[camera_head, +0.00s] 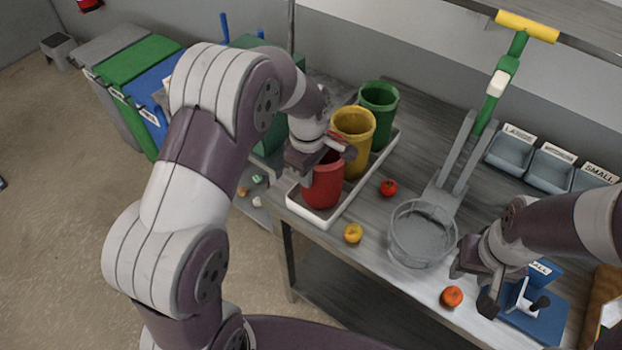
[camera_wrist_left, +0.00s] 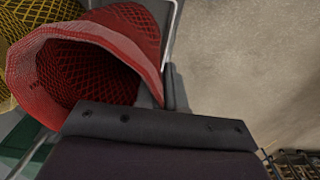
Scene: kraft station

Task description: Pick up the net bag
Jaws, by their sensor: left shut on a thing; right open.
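The red net bag (camera_head: 322,183) stands open-mouthed at the near end of a white tray (camera_head: 312,217) on the table. My left gripper (camera_head: 330,150) is shut at its upper rim. In the left wrist view the bag's mesh mouth (camera_wrist_left: 85,65) fills the upper left, right beside my gripper body (camera_wrist_left: 155,130); the fingertips are hidden there. A yellow net bag (camera_head: 353,135) and a green net bag (camera_head: 379,103) stand behind it in the same tray. My right gripper (camera_head: 478,281) is open and empty at the right of the table.
A clear round bowl (camera_head: 422,234) stands mid-table. A red tomato (camera_head: 388,188), a yellow fruit (camera_head: 353,233) and an orange-red fruit (camera_head: 452,296) lie loose. Labelled bins (camera_head: 549,168) line the back right. A blue device (camera_head: 535,310) stands near my right gripper.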

